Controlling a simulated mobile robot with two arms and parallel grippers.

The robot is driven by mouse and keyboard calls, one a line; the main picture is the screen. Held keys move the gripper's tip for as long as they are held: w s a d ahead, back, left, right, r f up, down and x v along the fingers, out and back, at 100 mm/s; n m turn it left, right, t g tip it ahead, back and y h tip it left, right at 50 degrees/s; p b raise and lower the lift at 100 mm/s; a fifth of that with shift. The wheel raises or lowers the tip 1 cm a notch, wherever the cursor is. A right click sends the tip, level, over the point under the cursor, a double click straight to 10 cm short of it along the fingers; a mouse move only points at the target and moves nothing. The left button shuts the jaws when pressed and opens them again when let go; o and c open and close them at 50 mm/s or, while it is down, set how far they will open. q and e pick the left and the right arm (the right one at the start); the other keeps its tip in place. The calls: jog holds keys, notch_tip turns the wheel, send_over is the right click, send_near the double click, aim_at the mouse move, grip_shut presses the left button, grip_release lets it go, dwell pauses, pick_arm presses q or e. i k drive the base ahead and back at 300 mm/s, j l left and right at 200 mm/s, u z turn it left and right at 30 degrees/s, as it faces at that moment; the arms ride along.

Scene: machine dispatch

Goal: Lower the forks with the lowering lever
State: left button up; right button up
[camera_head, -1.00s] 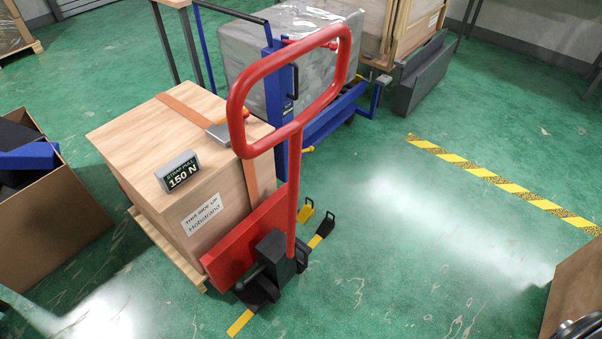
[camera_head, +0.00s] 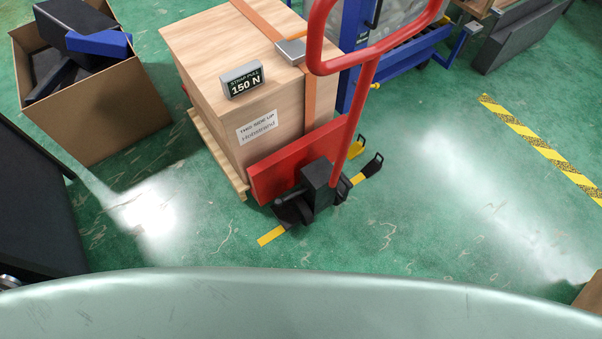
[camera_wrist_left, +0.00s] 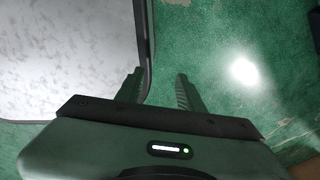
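The red pallet truck stands mid-view in the head view, with its looped handle (camera_head: 368,70) rising over a black base unit (camera_head: 319,184). Its forks are hidden under a wooden pallet (camera_head: 217,153) bearing a strapped wooden crate (camera_head: 205,52). By the base are small black-looped parts, one on a yellow-and-black piece (camera_head: 372,167) and one beside yellow (camera_head: 356,146); I cannot tell which is the lowering lever. My left gripper (camera_wrist_left: 158,90) is open and empty over green floor in the left wrist view. Neither gripper shows in the head view.
An open cardboard box (camera_head: 115,124) with dark and blue items stands left. A blue frame (camera_head: 398,58) stands behind the truck. Yellow-black tape (camera_head: 540,147) marks the right floor. Clear floor lies right of the truck. A pale speckled panel (camera_wrist_left: 65,60) is left in the wrist view.

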aim_at(278, 202)
jog(key=l+u, duration=0.15)
jog(key=u, duration=0.25)
jog(key=l+u, duration=0.2)
jog(key=u, duration=0.2)
jog(key=k+l+u, duration=0.1)
jog(key=l, duration=0.3)
jog(key=k+l+u, duration=0.1)
jog(key=l, duration=0.25)
jog(key=k+l+u, duration=0.1)
jog(key=l, duration=0.3)
jog(key=k+l+u, duration=0.1)
jog(key=k+l, duration=0.15)
jog(key=k+l+u, duration=0.15)
jog(key=l, duration=0.3)
